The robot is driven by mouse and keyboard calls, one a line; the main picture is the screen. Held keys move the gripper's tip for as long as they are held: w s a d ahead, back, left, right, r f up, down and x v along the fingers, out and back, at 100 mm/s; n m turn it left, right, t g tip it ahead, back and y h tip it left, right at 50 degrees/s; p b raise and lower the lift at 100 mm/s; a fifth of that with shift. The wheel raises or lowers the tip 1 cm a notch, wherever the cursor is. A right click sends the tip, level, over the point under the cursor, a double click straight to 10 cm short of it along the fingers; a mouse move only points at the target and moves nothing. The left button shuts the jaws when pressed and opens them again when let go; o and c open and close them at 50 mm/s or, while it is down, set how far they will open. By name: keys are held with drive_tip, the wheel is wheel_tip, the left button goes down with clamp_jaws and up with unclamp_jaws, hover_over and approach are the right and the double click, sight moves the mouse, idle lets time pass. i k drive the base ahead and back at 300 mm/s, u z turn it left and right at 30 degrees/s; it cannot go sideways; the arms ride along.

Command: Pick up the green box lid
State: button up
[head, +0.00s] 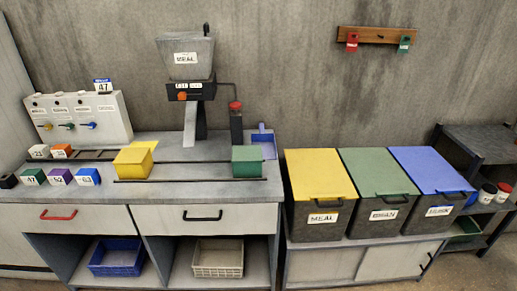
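A small green box (247,161) stands on the grey counter, at the right end of a dark rail. Its top looks closed. A larger dark bin with a flat green lid (379,172) stands in the middle of a row of three bins at the right. That lid lies shut on its bin, with a dark handle (391,198) at its front edge. The pictures do not tell which of these green lids is the one named. My gripper is not in view.
A yellow box (134,162) shares the rail. A meal hopper (187,67) stands behind it. A yellow-lidded bin (318,175) and a blue-lidded bin (432,168) flank the green-lidded bin. Small labelled blocks (60,176) lie at the counter's left. A blue scoop (264,140) stands behind the green box.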

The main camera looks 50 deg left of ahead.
sight(244, 153)
drive_tip(key=z, duration=0.05)
drive_tip(key=i, duration=2.2)
drive_tip(key=u, duration=3.65)
